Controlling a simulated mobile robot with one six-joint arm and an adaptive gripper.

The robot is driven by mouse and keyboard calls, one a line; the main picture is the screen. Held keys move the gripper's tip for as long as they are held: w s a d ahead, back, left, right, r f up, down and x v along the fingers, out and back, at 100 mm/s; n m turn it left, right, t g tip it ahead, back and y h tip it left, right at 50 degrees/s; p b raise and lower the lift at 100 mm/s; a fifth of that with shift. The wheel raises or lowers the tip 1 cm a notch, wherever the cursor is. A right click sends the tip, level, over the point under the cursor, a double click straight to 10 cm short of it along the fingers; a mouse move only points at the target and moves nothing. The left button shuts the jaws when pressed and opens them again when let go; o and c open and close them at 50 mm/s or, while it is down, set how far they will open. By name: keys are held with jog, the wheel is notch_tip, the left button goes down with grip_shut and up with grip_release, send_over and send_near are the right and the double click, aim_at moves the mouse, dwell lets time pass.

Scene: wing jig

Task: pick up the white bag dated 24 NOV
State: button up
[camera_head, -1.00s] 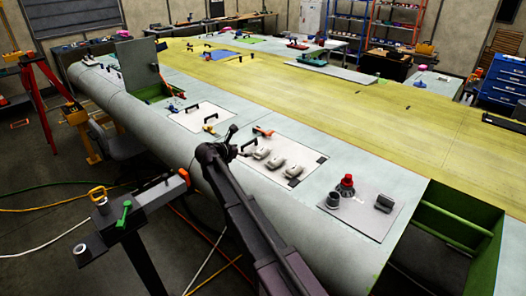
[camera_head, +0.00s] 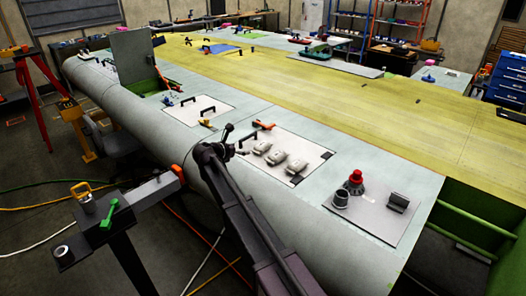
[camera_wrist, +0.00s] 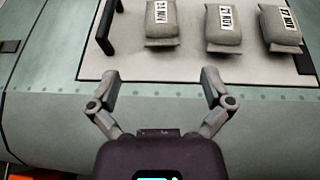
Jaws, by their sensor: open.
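Three whitish-grey bags lie in a row on a white panel (camera_head: 318,153) on the wing skin. In the wrist view they are a left bag (camera_wrist: 160,20), a middle bag (camera_wrist: 223,30) and a right bag (camera_wrist: 279,30). Each has a white label with a date ending in NOV; the day numbers are too small to read surely, so I cannot tell which is 24 NOV. My gripper (camera_wrist: 161,77) is open and empty, its fingertips at the panel's near edge, short of the bags. In the head view my gripper (camera_head: 235,141) is just left of the bags.
A black handle (camera_wrist: 106,27) stands left of the bags. A grey plate (camera_head: 372,222) with a red-topped item (camera_head: 356,178) and dark blocks is at the right. Open green bays (camera_head: 465,222) lie beyond it. Wing skin between is clear.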

aim_at(259, 145)
jog(key=shift+w+f, duration=0.15)
jog(key=shift+f, duration=0.1)
jog(key=b+x, duration=0.3)
jog(key=x, duration=0.4)
jog(key=shift+w+d+f, duration=0.15)
jog(key=shift+w, duration=0.05)
jog(key=shift+w+d+f, duration=0.1)
jog(key=shift+w+d, duration=0.2)
jog(key=shift+w, duration=0.05)
jog(key=shift+w, duration=0.1)
jog(key=shift+d+r+b+x, duration=0.15)
jog(key=shift+b+x, duration=0.35)
jog(key=shift+x, duration=0.8)
jog(key=shift+d+r+b+x, duration=0.1)
jog(key=shift+b+x, duration=0.35)
jog(key=shift+x, duration=0.8)
jog(key=c, duration=0.9)
